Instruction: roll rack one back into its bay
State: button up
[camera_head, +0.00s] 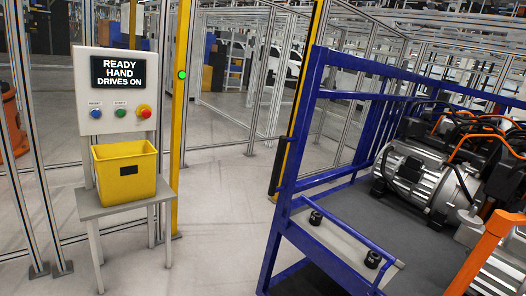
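A blue-framed rack (315,250) fills the right side, tilted in the picture and cut off by the right and bottom edges. No number shows on it, so I cannot tell whether it is rack one. Its grey deck carries silver and black drive units (432,180) with orange cables. A blue bar (345,228) and two small black knobs are at its near end. My gripper is not in view. No bay marking is readable.
A control box (117,65) reads "READY HAND DRIVES ON". Below it, a yellow bin (125,172) sits on a grey stand (112,208). A yellow post (181,120) shows a green light. An orange post (490,250) stands lower right. Clear floor (225,190) lies between stand and rack; fencing is behind.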

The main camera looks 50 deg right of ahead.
aim_at(430, 195)
jog(key=z, duration=0.3)
jog(key=i, duration=1.3)
jog(key=z, duration=0.75)
jog(key=i, duration=0.95)
jog(key=z, duration=0.45)
